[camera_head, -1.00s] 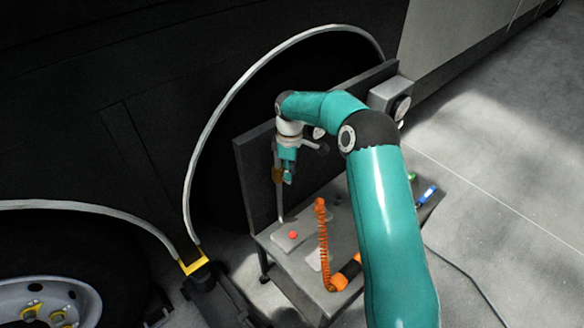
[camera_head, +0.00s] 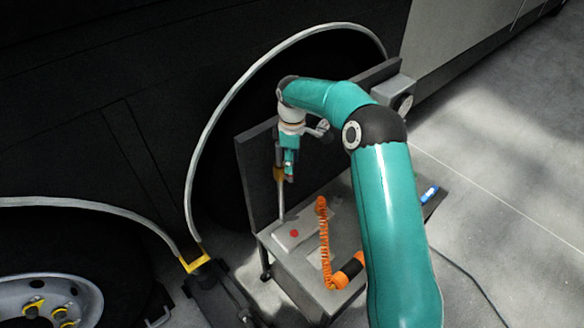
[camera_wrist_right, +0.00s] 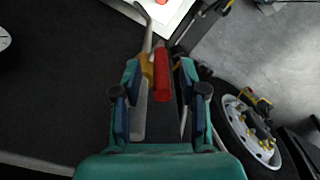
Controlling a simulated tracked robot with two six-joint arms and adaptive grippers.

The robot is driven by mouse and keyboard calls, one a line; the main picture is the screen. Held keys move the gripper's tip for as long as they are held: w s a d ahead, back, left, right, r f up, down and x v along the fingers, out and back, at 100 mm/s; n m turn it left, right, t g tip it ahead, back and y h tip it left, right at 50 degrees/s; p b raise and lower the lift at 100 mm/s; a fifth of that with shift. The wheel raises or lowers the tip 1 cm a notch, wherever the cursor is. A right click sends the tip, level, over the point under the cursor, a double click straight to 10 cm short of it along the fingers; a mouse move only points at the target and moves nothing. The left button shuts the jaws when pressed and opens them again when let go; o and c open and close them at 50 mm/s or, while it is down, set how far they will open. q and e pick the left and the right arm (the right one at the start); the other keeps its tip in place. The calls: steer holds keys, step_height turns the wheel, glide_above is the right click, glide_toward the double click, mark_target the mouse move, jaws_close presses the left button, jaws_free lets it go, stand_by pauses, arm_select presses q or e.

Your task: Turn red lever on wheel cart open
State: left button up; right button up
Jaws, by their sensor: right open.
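The lever (camera_head: 280,196) on the wheel cart (camera_head: 300,275) is a thin pale rod rising nearly upright, with a yellow-brown part near its top. In the right wrist view, the lever's red handle (camera_wrist_right: 161,76) lies between the fingers of my right gripper (camera_wrist_right: 160,82), next to the yellow part. The fingers are apart, with a gap on either side of the handle. In the head view my right gripper (camera_head: 289,167) points down at the lever's top and partly hides the handle. My left gripper is in neither view.
The cart top holds a red button (camera_head: 294,233) on a grey plate, an orange coiled cord (camera_head: 323,240) and a blue item (camera_head: 429,193). A dark upright panel (camera_head: 258,175) stands behind the lever. A vehicle wheel (camera_head: 50,300) is at lower left. Open floor lies right.

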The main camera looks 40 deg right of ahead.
step_height(320, 180, up, 8)
steer(key=shift+r, duration=0.15)
steer(key=shift+s, duration=0.1)
stand_by(0.5)
